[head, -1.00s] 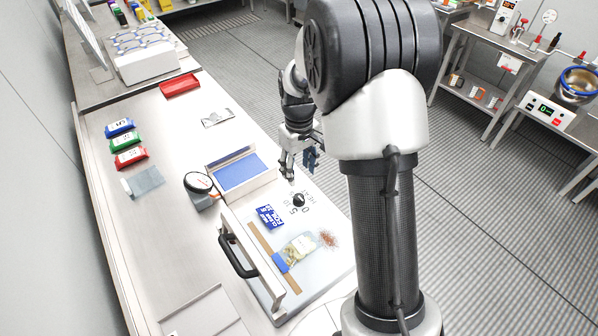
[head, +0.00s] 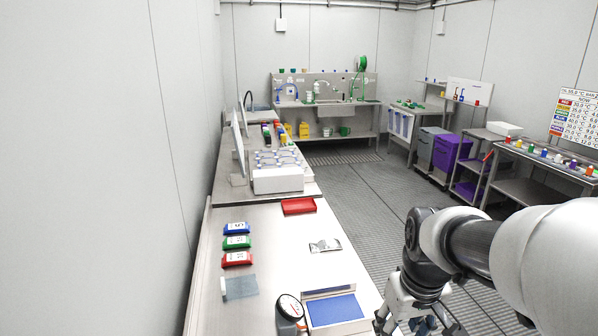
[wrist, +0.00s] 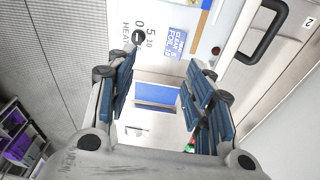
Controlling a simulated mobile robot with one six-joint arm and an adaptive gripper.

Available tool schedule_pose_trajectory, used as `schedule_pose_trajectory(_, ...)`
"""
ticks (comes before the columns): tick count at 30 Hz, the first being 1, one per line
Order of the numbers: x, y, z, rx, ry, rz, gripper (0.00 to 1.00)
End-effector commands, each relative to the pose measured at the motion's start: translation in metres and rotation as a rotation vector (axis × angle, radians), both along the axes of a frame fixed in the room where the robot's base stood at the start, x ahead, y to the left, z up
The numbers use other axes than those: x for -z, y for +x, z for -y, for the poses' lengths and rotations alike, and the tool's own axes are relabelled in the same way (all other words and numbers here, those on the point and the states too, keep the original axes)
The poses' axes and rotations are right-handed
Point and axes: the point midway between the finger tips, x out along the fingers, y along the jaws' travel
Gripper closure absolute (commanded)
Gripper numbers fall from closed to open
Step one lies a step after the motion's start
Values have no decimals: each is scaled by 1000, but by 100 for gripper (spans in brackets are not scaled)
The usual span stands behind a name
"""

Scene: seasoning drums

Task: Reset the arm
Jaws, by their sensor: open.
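My gripper (wrist: 163,98) is open and empty in the wrist view, with its blue-padded fingers spread apart above the bench. Between and beyond the fingers lie a blue pad in a pale tray (wrist: 157,94) and a heat dial (wrist: 137,37). In the head view my gripper (head: 418,322) is at the bottom right, partly cut off by the frame edge, beside the right edge of the bench. My arm reaches in from the right edge of that view.
The steel bench (head: 275,235) holds a blue pack (head: 236,228), a green pack (head: 236,242), a red pack (head: 237,259), a red tray (head: 298,206), a foil sachet (head: 325,245) and a round gauge (head: 289,308). A black handle (wrist: 265,32) shows in the wrist view. The floor (head: 365,200) right of the bench is clear.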

Motion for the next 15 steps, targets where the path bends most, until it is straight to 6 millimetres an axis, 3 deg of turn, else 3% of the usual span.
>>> schedule_pose_trajectory(6,-29,-60,-21,36,9,89,52)
schedule_pose_trajectory(15,-35,-136,-40,88,36,196,52)
